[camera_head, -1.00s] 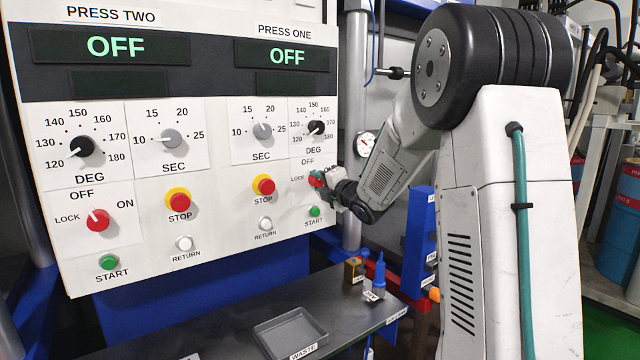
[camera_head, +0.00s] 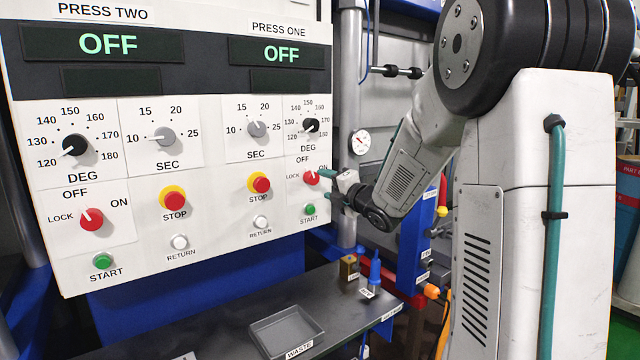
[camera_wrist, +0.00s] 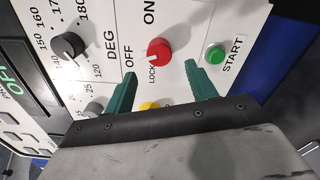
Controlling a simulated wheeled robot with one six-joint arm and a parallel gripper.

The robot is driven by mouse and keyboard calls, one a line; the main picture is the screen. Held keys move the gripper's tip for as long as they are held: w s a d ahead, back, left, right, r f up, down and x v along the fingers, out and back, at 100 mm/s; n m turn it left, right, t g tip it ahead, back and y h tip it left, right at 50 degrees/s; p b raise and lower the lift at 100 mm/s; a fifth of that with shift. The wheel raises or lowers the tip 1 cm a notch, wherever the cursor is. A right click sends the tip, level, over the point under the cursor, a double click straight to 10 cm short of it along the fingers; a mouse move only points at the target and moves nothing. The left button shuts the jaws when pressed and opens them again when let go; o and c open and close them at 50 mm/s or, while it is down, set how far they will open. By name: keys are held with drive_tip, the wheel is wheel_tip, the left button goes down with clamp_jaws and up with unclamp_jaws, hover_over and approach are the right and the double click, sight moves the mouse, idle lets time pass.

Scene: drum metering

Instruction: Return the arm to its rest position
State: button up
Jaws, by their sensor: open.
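My gripper (camera_head: 327,186) is open and empty in front of the PRESS ONE red key knob (camera_head: 311,177). In the wrist view the teal fingers of my gripper (camera_wrist: 161,72) stand apart, and the red knob (camera_wrist: 159,50) shows beyond and between them, clear of both tips. The knob's white mark points towards LOCK. My arm (camera_head: 400,170) is bent and reaches left to the panel (camera_head: 215,215) from its column. The PRESS ONE display (camera_head: 282,52) reads OFF.
The PRESS ONE green START button (camera_head: 309,209) sits just below the knob. A dark shelf (camera_head: 225,335) under the panel holds a grey WASTE tray (camera_head: 285,330), a brass-coloured block (camera_head: 348,268) and a blue bottle (camera_head: 375,270). A gauge (camera_head: 360,141) and vertical post stand behind my forearm.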

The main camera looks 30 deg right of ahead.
drive_tip(key=shift+s, duration=0.65)
drive_tip(key=s+d+f+m+g+h, duration=0.2)
drive_tip(key=d+f+m+g+h, duration=0.2)
drive_tip(key=f+m, duration=0.3)
drive_tip(key=s+a+f+m+g+h, duration=0.1)
drive_tip(key=s+f+m+g, duration=0.15)
drive_tip(key=s+m, duration=0.2)
drive_tip(key=s+a+f+m+g, duration=0.1)
drive_tip(key=s+f+m+g, duration=0.1)
drive_tip(key=s+m+g, duration=0.25)
drive_tip(key=s+a+r+m+g+y, duration=0.2)
drive_tip(key=s+a+m, duration=0.1)
drive_tip(key=s+a, duration=0.9)
drive_tip(key=s+a+r+m+g+y, duration=0.2)
drive_tip(key=s+a+m+g, duration=0.1)
drive_tip(key=s+a, duration=0.9)
drive_tip(key=shift+s+g, duration=0.3)
drive_tip(key=shift+s, duration=1.1)
